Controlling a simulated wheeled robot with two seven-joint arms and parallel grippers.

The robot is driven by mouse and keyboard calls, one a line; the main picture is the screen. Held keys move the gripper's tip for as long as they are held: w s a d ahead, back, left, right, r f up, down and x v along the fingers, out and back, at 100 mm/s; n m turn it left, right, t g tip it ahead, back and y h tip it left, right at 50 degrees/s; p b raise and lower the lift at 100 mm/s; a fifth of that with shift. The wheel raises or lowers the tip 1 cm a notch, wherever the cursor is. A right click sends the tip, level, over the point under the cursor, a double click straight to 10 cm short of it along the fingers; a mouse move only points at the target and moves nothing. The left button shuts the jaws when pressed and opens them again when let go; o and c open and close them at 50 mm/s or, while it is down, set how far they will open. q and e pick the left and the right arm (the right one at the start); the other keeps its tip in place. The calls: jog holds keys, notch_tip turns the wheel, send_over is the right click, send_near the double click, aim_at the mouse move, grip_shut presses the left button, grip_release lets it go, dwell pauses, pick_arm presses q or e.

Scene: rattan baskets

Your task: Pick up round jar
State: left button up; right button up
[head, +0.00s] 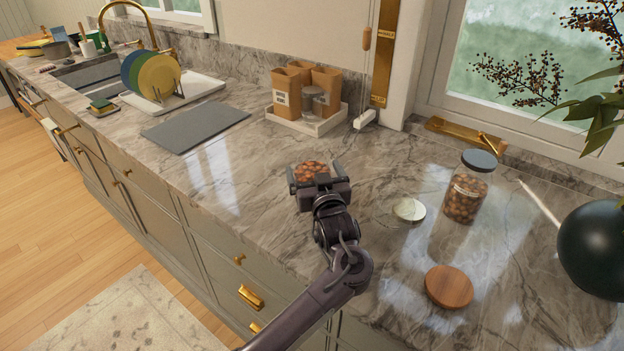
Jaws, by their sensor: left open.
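A round jar (309,169), seen from above and filled with reddish-brown pieces, stands on the marble counter. My left gripper (315,174) is open, with one finger on each side of the jar as seen from the head. The gripper body hides the near part of the jar, and I cannot tell whether the fingers touch it. My right gripper is not in view.
A taller glass jar (465,196) with a dark lid stands to the right. A white tray (283,122) with paper bags stands behind; a grey mat (196,127) lies left. A dark vase (597,250) is far right.

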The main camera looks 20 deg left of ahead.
aim_at(310, 152)
pick_arm(q)
jog(key=x, duration=0.3)
jog(key=shift+w+r+p, duration=0.3)
jog(key=shift+p, duration=0.1)
jog(key=shift+w+a, duration=0.1)
jog(key=shift+w, duration=0.05)
jog(key=c, duration=1.8)
jog(key=shift+r, duration=0.1)
grip_shut()
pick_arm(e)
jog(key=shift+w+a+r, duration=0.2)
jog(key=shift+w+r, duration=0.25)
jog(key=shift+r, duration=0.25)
